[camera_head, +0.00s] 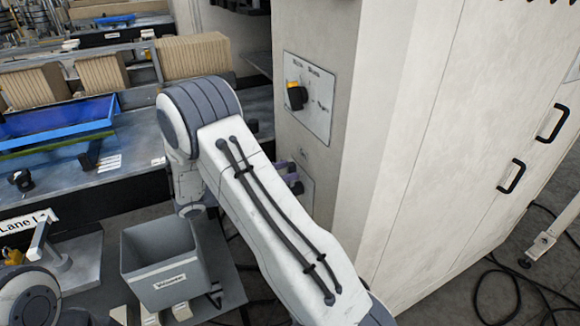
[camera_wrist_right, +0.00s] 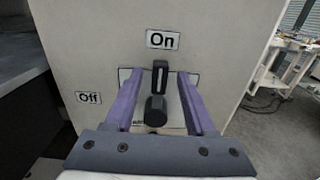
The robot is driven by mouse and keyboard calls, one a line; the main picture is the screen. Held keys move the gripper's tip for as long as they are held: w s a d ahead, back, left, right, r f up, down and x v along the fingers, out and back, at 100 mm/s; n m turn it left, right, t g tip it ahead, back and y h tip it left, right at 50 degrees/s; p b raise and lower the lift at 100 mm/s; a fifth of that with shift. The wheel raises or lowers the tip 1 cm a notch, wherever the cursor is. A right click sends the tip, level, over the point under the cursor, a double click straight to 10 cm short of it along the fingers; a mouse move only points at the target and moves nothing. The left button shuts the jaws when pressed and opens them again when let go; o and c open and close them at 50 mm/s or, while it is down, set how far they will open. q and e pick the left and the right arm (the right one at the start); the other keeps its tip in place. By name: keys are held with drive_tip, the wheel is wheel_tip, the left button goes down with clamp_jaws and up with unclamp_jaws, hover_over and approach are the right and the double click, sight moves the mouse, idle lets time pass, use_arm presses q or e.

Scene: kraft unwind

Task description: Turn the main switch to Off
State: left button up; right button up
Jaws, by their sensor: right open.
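The main switch (camera_wrist_right: 157,92) is a black knob with an upright bar handle on a light plate in the right wrist view. Its handle points up to the "On" label (camera_wrist_right: 163,40). The "Off" label (camera_wrist_right: 88,98) is to its left. My right gripper (camera_wrist_right: 160,76) is open, with one purple finger on each side of the switch handle. I cannot tell whether either finger touches it. In the head view the right gripper (camera_head: 291,178) shows small at the cabinet side, and my arm hides most of that area. My left gripper is not in view.
A black and yellow selector (camera_head: 297,96) sits on a plate above on the same cabinet (camera_head: 425,130). A grey bin (camera_head: 165,260) stands to the left of my right arm. Blue trays (camera_head: 60,120) and stacked cardboard (camera_head: 195,55) are on the bench. Cables lie on the floor at right.

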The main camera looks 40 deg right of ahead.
drive_tip(key=shift+x, duration=1.1)
drive_tip(key=shift+c, duration=0.3)
clamp_jaws()
idle(0.4)
